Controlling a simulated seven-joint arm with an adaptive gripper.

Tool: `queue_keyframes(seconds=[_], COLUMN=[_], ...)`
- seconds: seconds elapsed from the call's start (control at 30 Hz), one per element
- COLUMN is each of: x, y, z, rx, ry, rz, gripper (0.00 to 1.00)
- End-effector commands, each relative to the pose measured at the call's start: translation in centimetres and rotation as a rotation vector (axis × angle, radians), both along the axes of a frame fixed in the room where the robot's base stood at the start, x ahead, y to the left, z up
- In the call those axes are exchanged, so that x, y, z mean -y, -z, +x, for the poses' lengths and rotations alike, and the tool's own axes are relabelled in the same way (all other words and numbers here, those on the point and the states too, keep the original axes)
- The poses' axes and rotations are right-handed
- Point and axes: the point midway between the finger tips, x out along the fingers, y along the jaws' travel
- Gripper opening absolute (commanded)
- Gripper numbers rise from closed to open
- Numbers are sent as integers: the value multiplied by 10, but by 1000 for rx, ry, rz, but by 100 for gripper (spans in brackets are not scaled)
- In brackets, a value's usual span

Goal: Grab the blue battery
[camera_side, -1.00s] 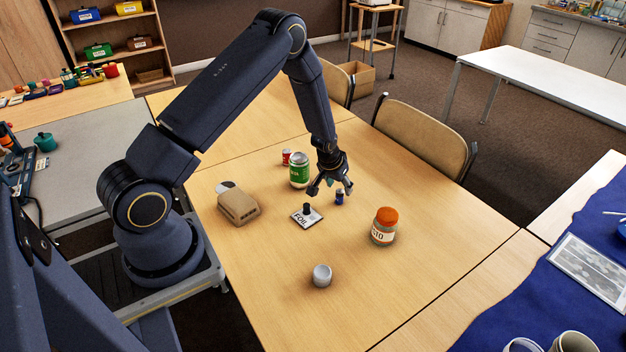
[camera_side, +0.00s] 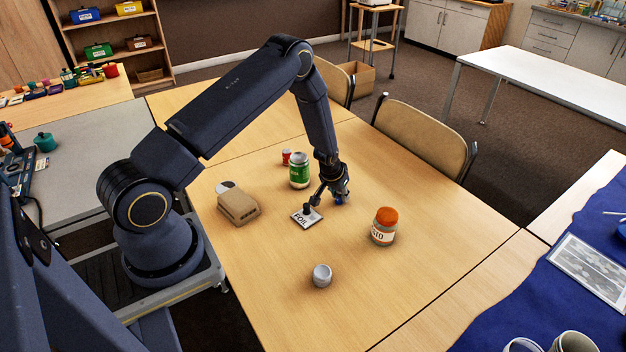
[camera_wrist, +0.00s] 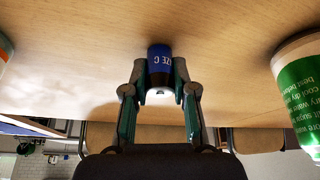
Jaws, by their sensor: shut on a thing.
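The blue battery (camera_wrist: 159,62) is between my gripper's (camera_wrist: 160,88) two fingers in the wrist view, with white lettering and a dark end facing the camera. My gripper is shut on it, one finger against each side. In the side view my gripper (camera_side: 332,198) is low over the table, just right of the foil card, and only a small blue part of the battery (camera_side: 338,201) shows beneath the fingers. I cannot tell whether the battery still touches the table.
A foil-labelled card with a dark knob (camera_side: 306,217) is close left of my gripper. A green-labelled jar (camera_side: 299,171), small red can (camera_side: 286,157), tan box (camera_side: 238,206), grey cup (camera_side: 322,275) and orange-lidded jar (camera_side: 384,226) stand around. The table's front right (camera_side: 440,270) is clear.

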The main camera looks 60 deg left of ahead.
Motion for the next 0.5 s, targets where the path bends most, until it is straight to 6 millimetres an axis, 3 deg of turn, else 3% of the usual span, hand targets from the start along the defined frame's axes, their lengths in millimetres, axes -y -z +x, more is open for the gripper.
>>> queue_keyframes(seconds=[0.13,0.5], x=[0,0], y=[0,-2], z=[0,0], rx=[0,1], ry=[0,0], rz=[0,0], gripper=[0,0])
